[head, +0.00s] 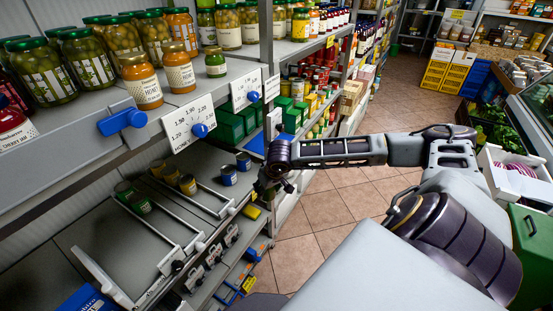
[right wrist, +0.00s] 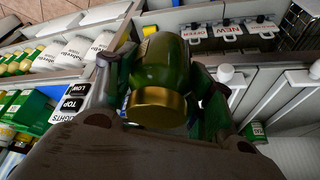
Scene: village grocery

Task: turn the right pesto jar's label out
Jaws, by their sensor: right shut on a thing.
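My right gripper (head: 264,184) is in the middle of the head view, at the front right edge of the lower shelf. In the right wrist view the right gripper (right wrist: 163,85) is shut on a dark green pesto jar (right wrist: 163,65) with a gold lid (right wrist: 158,106). The lid faces the camera, with one finger on each side of the jar. Only a sliver of pale label shows at the jar's far end; the rest is out of sight. My left gripper is not in view.
The tiled aisle (head: 320,205) is open.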

